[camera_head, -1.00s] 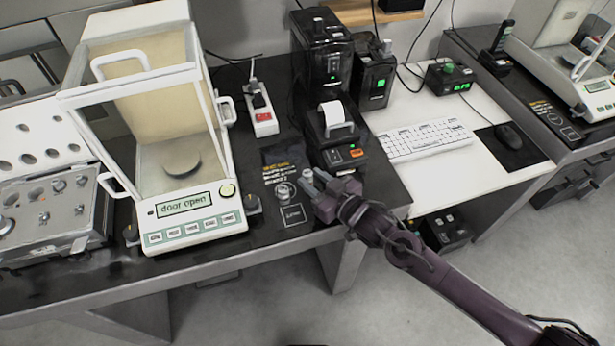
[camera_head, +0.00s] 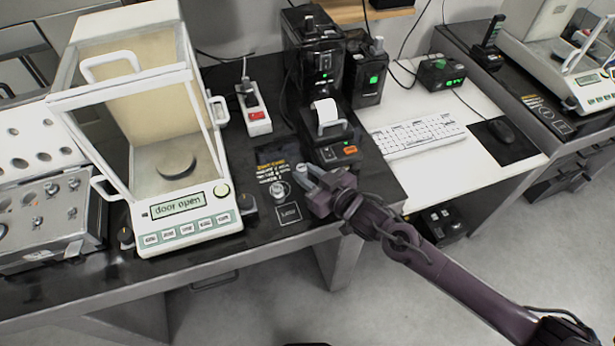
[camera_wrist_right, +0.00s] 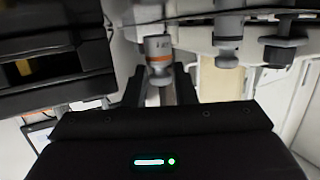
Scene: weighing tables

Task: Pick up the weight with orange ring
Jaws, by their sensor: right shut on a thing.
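The weight with the orange ring (camera_wrist_right: 158,55) is a grey metal cylinder with an orange band, seen in the right wrist view between my fingertips. My right gripper (camera_wrist_right: 160,85) is shut on its lower, narrower part. In the head view my right gripper (camera_head: 312,178) is over the black table's front part, just right of a small silver weight (camera_head: 279,190). The held weight is hard to make out there. My left gripper is not in view.
The balance (camera_head: 190,225) stands left, its display reading "door open". A printer (camera_head: 332,135) is just behind my gripper.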

